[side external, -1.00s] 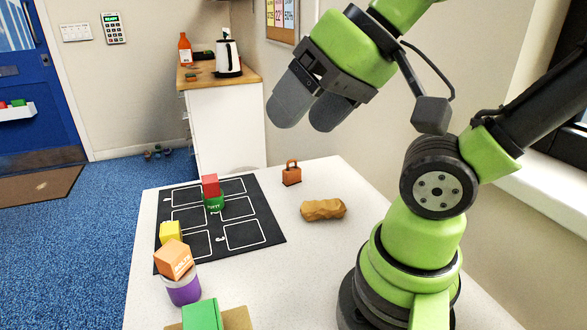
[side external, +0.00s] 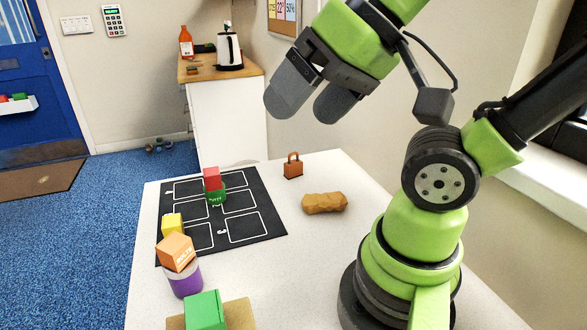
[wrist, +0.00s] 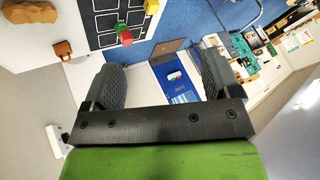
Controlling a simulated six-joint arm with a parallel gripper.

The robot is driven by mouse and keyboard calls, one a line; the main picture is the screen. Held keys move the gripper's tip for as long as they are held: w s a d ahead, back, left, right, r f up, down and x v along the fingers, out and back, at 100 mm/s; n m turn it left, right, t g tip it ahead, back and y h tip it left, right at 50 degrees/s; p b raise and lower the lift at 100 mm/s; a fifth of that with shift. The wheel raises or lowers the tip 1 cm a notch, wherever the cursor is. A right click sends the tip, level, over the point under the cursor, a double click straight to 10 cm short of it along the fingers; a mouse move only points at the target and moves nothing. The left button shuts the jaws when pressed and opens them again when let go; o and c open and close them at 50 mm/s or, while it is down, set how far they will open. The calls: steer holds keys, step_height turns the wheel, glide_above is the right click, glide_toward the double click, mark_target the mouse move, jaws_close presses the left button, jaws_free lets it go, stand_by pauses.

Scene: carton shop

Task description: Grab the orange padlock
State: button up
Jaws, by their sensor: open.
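The orange padlock (side external: 293,169) stands upright on the white table near its far edge, to the right of the black mat. It is brownish orange with a shackle on top. It also shows in the wrist view (wrist: 63,49) at the upper left, outside the fingers. My gripper (side external: 307,105) is open and empty, raised well above the table and over the padlock's side of it. In the wrist view my gripper (wrist: 162,82) shows its two dark fingers spread wide with nothing between them.
A tan lumpy object (side external: 324,203) lies near the padlock. The black mat (side external: 258,217) holds a red block (side external: 212,178) on a green cylinder (side external: 215,195) and a yellow block (side external: 172,224). An orange box (side external: 176,252) tilts on a purple cylinder (side external: 186,281). A green block (side external: 204,312) is in front.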

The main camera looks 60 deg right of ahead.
steer(key=w+d+h, duration=0.2)
steer(key=w+d, duration=0.3)
steer(key=w, duration=0.3)
steer(key=m+g+h, duration=0.2)
steer(key=m+g, duration=0.1)
steer(key=g, duration=0.1)
glide_above(294, 162)
steer(key=s, duration=0.2)
steer(key=f, duration=2.3)
steer(key=shift+w+a+f, duration=0.15)
steer(key=shift+a+f, duration=0.1)
steer(key=shift+f, duration=0.1)
steer(key=x, duration=0.4)
steer(key=shift+w+a+f, duration=0.15)
steer(key=shift+a+f, duration=0.2)
steer(key=shift+f, duration=0.1)
steer(key=shift+w+d+f, duration=0.15)
steer(key=shift+w+f, duration=0.1)
steer(key=shift+f, duration=0.3)
steer(key=shift+t+h, duration=0.3)
steer(key=c, duration=1.2)
